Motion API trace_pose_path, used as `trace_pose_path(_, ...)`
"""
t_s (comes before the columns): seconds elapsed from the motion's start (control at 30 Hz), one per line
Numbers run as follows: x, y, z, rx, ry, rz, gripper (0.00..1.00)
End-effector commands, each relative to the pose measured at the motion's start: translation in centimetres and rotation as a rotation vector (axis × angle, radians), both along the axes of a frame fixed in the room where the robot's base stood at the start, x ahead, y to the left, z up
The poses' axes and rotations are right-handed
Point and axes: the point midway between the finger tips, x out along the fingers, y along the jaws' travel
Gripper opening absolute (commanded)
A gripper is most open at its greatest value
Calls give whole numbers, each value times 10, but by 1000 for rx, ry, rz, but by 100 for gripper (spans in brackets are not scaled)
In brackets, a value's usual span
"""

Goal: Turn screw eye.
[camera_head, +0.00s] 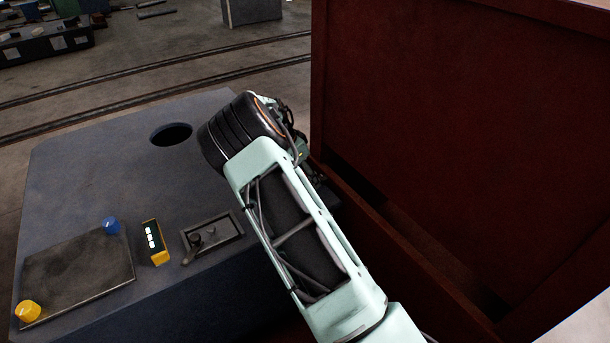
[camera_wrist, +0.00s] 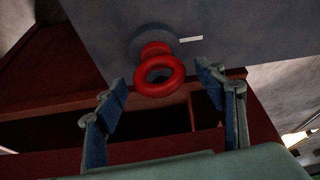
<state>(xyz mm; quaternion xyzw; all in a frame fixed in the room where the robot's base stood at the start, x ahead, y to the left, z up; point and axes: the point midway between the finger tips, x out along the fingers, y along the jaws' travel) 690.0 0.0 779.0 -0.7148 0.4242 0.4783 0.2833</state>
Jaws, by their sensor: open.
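The red screw eye (camera_wrist: 157,74) shows in the wrist view. Its ring sticks out from a round grey boss (camera_wrist: 150,38) on the blue-grey machine face (camera_wrist: 225,20). A short white mark (camera_wrist: 190,39) lies on the face to the right of the boss. My gripper (camera_wrist: 160,80) is open, with one blue-padded finger on each side of the ring in the picture. I see no contact; how deep the ring sits between the fingers is hard to tell. In the head view my arm hides the gripper and the screw eye.
The machine top (camera_head: 90,150) carries a dark plate with a yellow knob (camera_head: 28,310) and a blue knob (camera_head: 111,226), a yellow switch box (camera_head: 155,243), a recessed lever panel (camera_head: 212,236) and a round hole (camera_head: 171,134). A tall dark red panel (camera_head: 450,130) stands close to the right of my arm.

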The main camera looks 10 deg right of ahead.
Motion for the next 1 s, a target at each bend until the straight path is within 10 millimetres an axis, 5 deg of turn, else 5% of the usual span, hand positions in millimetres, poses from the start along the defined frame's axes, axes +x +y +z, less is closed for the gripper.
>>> trace_pose_path(0.6, -19, 36, 98, 2, -1, 1, 64)
trace_pose_path(1.0, -22, 40, 110, 0, 1, 0, 64)
